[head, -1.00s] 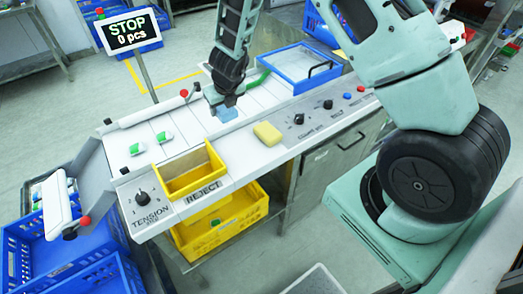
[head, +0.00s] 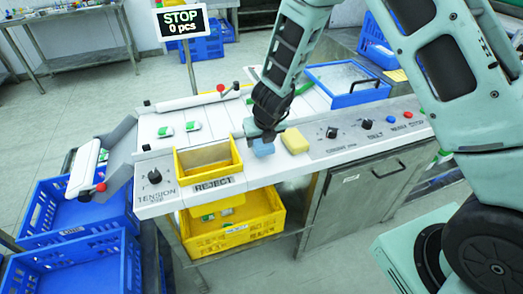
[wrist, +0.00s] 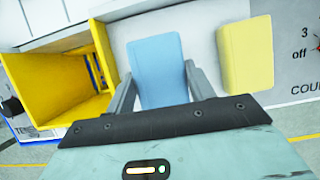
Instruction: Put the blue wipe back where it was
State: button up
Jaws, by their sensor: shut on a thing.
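The blue wipe (head: 263,148) is in my gripper (head: 261,137), low over the white front ledge of the machine, just left of the yellow sponge-like block (head: 295,141). In the wrist view the blue wipe (wrist: 157,72) sits between the two fingers of my gripper (wrist: 157,85), with the yellow block (wrist: 245,53) apart on its right. I cannot tell whether the wipe touches the ledge.
The yellow reject bin (head: 207,160) stands left of the wipe, with a larger yellow crate (head: 232,235) below. Knobs and buttons line the panel (head: 365,135) on the right. A blue-framed tray (head: 347,82) lies behind. Two green-and-white packs (head: 180,129) lie on the belt.

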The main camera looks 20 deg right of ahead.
aim_at(261, 146)
jog(key=shift+f, duration=1.3)
jog(key=shift+f+b, duration=0.1)
jog(key=shift+b, duration=0.25)
jog(key=shift+f, duration=0.15)
jog(key=o, duration=0.9)
jog(key=shift+o, duration=0.2)
jog(key=shift+r, duration=0.2)
